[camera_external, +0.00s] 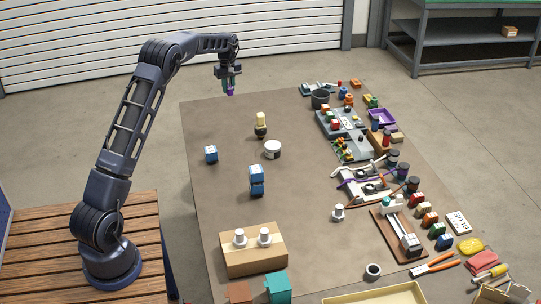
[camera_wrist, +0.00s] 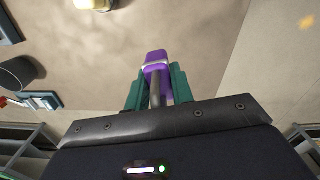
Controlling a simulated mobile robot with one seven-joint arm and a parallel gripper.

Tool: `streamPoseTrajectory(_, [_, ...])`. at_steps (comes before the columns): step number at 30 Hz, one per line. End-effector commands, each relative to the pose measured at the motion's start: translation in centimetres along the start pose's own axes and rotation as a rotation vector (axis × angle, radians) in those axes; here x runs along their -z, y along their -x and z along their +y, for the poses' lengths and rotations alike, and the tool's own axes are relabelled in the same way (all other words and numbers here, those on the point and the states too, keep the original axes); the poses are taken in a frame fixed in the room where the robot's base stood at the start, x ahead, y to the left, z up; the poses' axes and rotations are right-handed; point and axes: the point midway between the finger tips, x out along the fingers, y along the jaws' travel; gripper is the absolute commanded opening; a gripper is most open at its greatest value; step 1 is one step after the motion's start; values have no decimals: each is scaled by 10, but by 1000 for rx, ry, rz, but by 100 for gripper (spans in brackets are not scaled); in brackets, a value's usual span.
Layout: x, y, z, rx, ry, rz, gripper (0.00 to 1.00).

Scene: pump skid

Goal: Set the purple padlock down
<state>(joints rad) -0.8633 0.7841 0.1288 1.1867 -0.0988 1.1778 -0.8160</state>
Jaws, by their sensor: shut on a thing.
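The purple padlock (camera_wrist: 156,60) is held between the green fingers of my gripper (camera_wrist: 157,88) in the wrist view. A pale band crosses its body. In the external view my gripper (camera_external: 230,88) hangs at the far left end of the table (camera_external: 220,125), with the padlock (camera_external: 230,93) a small purple spot at its fingertips. The padlock appears raised above the table top. The fingers hide part of the padlock.
A yellow-and-dark object (camera_external: 261,125), a blue block (camera_external: 211,154), a white round container (camera_external: 272,149) and stacked blue blocks (camera_external: 257,180) stand on the table. Tools and parts crowd its right side. The far left area is bare.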

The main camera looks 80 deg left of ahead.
Motion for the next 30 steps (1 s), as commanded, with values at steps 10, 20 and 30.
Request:
streamPoseTrajectory(10, [68, 8, -66, 0, -128, 2, 0])
streamPoseTrajectory(20, [108, 5, -115, -1, -234, 0, 0])
streamPoseTrajectory(30, [109, -60, -117, 1, -239, -2, 0])
